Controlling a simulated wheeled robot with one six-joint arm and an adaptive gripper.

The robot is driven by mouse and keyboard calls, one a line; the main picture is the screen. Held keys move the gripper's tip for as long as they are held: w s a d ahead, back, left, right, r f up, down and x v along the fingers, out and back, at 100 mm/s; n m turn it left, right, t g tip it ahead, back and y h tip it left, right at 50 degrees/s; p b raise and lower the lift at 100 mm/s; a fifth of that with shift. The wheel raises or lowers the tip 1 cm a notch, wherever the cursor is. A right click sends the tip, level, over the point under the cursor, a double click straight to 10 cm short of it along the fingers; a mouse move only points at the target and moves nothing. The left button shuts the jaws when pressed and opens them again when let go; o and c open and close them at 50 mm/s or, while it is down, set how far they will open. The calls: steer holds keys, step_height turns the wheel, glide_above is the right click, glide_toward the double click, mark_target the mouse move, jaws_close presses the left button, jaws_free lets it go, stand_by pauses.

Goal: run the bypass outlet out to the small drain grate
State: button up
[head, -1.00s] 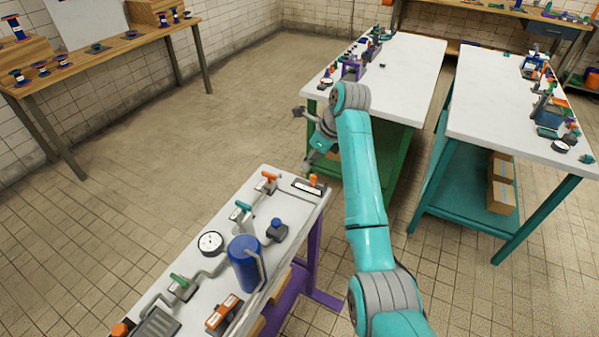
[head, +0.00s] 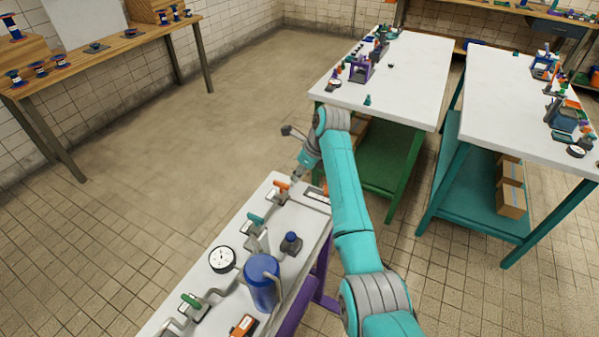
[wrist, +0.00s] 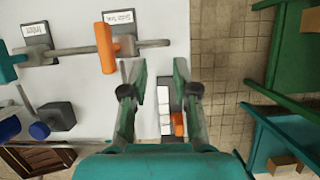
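My gripper (wrist: 160,90) is open and empty, its two fingers pointing at the bench's far end. In the head view my gripper (head: 298,176) is just above that end, near an orange-handled valve (head: 282,186). In the wrist view the orange valve handle (wrist: 106,48) stands across a grey pipe (wrist: 72,51) whose short free end shows right of it. A teal-handled valve (head: 256,220) is nearer along the pipe; its handle (wrist: 10,66) also shows at the wrist view's left edge. I cannot tell which pipe end is the bypass outlet, nor pick out the small drain grate.
A dark-framed white panel (wrist: 165,122) with an orange piece lies between and below the fingers. A blue cylinder (head: 262,282), gauge (head: 222,259) and dark blue-topped block (head: 291,243) stand on the bench (head: 272,208). Green (head: 400,80) and teal (head: 520,110) benches are right.

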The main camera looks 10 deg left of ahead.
jaws_close()
steer(key=shift+o, duration=1.9)
jaws_free()
steer(key=shift+a, duration=0.1)
steer(key=shift+r, duration=0.1)
steer(key=w+d+r, duration=0.2)
steer(key=d+r, duration=0.6)
steer(key=r, duration=0.3)
steer(key=shift+w+d, duration=0.2)
steer(key=shift+d, duration=0.1)
steer(key=shift+d, duration=0.1)
